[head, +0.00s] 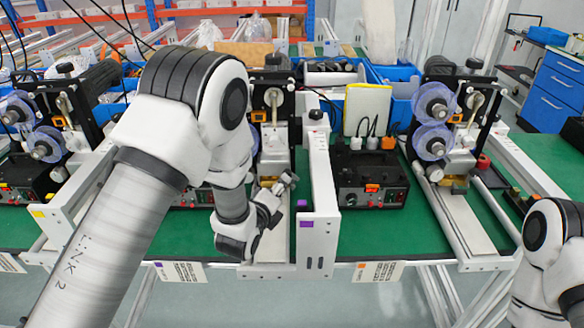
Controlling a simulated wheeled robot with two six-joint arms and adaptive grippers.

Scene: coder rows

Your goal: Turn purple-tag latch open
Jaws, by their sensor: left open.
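Purple tags mark the front end of a white upright rail (317,215) in the middle of the bench: a small purple piece (302,204) on its left side and a purple patch (306,224) on its face. I cannot clearly make out the latch itself. My left gripper (286,183) is open, just left of this rail and in front of the middle coder machine (272,112). I see nothing held in it, and I cannot tell whether its fingers touch anything. My left arm hides part of that machine. My right arm shows at the lower right, its gripper out of view.
A black control box (370,184) with an orange switch stands right of the rail. Another coder machine (448,115) stands further right, another at the far left. Blue bins (400,105) stand behind. Label cards (378,272) hang on the bench's front edge. Green bench top (400,238) is bare right of the rail.

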